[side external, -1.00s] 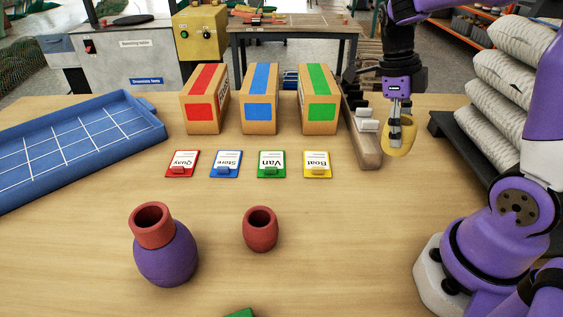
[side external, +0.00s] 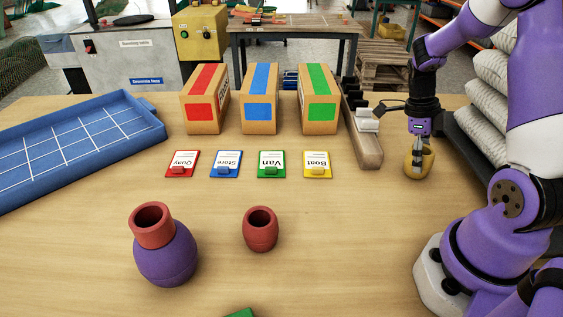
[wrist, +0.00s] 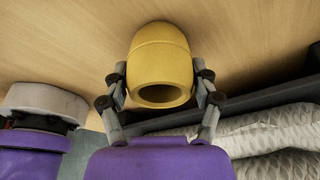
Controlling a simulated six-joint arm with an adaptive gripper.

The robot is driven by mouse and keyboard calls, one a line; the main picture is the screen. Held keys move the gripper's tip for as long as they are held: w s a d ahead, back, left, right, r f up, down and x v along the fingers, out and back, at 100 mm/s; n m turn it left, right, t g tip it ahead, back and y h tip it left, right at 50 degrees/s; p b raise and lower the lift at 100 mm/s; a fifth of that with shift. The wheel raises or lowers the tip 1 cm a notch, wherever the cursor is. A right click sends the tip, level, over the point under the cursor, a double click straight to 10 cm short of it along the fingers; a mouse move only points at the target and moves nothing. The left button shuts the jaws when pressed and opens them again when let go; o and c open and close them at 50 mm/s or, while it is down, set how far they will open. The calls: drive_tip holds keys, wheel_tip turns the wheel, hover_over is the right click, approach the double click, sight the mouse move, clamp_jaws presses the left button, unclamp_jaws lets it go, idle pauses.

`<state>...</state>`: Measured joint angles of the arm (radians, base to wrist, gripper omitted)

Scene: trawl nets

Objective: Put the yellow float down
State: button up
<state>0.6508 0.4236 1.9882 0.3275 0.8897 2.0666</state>
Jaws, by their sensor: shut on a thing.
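The yellow float (side external: 427,167) is at the right of the table, between the wooden rack and the sacks. It is a rounded, hollow float; in the wrist view the float (wrist: 160,60) shows its dark open end toward the camera. My gripper (side external: 417,165) points down and is shut on the float. In the wrist view the fingers of my gripper (wrist: 160,92) sit one on each side of it. The float is at or very close to the tabletop (side external: 350,235); I cannot tell whether it touches.
A wooden rack (side external: 370,153) stands to the left of the float. Stacked sacks (side external: 484,138) are at the right. Boxes with red (side external: 205,100), blue (side external: 259,100) and green (side external: 319,100) tape stand further left. A purple float (side external: 168,258) and a red one (side external: 260,230) stand in front.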

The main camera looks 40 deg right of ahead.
drive_tip(key=shift+f, duration=0.1)
drive_tip(key=o, duration=1.1)
drive_tip(key=shift+o, duration=0.2)
drive_tip(key=w+a+r+n+t+h, duration=0.1)
drive_tip(key=w+a+r+n, duration=0.15)
drive_tip(key=r, duration=0.45)
drive_tip(key=w+a+r+n+t, duration=0.1)
drive_tip(key=w+r+n, duration=0.1)
drive_tip(key=r+n, duration=0.35)
drive_tip(key=s+a+r+n+t, duration=0.1)
drive_tip(key=a+n+t, duration=0.2)
drive_tip(key=a+n, duration=0.5)
drive_tip(key=s+a+r+n+t+y, duration=0.1)
drive_tip(key=a+n+t, duration=0.2)
drive_tip(key=a+n, duration=0.6)
drive_tip(key=n, duration=0.8)
drive_tip(key=shift+r+n+t+y, duration=0.3)
drive_tip(key=shift+n+t, duration=0.1)
